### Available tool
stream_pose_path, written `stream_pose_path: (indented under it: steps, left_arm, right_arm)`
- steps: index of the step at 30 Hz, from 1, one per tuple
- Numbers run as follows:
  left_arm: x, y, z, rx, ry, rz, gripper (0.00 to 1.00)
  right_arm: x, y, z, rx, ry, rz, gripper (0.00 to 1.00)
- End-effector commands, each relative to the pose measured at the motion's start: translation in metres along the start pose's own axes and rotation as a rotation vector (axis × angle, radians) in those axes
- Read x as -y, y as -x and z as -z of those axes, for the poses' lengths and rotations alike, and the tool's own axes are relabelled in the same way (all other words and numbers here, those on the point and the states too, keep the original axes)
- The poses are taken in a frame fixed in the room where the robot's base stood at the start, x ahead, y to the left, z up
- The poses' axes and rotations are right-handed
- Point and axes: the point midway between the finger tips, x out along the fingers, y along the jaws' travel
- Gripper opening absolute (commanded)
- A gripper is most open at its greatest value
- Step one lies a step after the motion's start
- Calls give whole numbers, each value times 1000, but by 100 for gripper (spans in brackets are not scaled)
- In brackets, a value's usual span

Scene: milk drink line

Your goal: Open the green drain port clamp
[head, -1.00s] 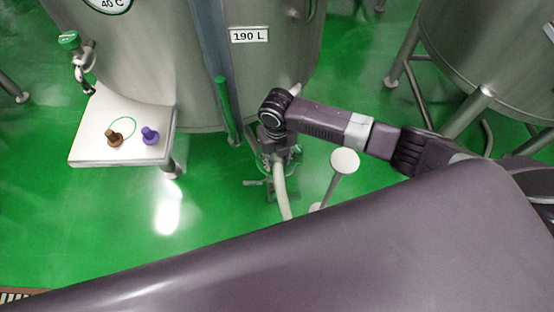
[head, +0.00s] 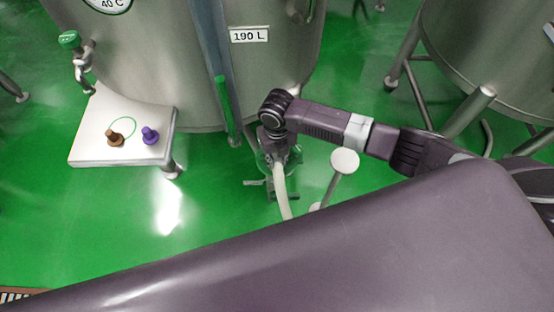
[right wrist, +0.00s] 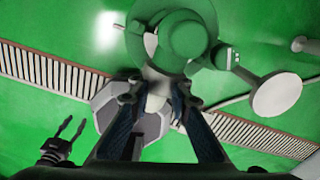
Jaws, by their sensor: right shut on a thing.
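The green drain port (right wrist: 185,38) shows large in the right wrist view, with a pale part of its clamp (right wrist: 156,88) below it. In the head view, my right gripper (head: 278,152) points down under the front of the tank and hides most of the port and clamp. In the right wrist view, its two fingers (right wrist: 160,108) are on either side of the pale clamp part and shut on it. I cannot tell whether the clamp itself is open. My left gripper (right wrist: 66,138) shows at the lower left of the right wrist view, its two fingers apart and empty.
The steel tank (head: 180,60) stands behind my right gripper. A pale hose (head: 281,190) runs down beside it. A white disc on a post (head: 344,161) stands close at right. A white platform (head: 85,145) at left holds a brown and a purple knob. Green floor lies between.

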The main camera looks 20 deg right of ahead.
Motion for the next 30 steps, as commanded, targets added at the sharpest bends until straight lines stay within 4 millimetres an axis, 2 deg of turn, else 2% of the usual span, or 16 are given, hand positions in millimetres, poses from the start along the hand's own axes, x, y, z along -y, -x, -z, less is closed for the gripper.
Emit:
stream_pose_path:
  steps: [11,30]
  left_arm:
    - [1,17,2,-1,0,0,40]
    - [2,52,6,-1,0,1,40]
  right_arm:
    - [-6,4,1,0,-165,0,0]
    - [-45,3,1,1,-761,-2,0]
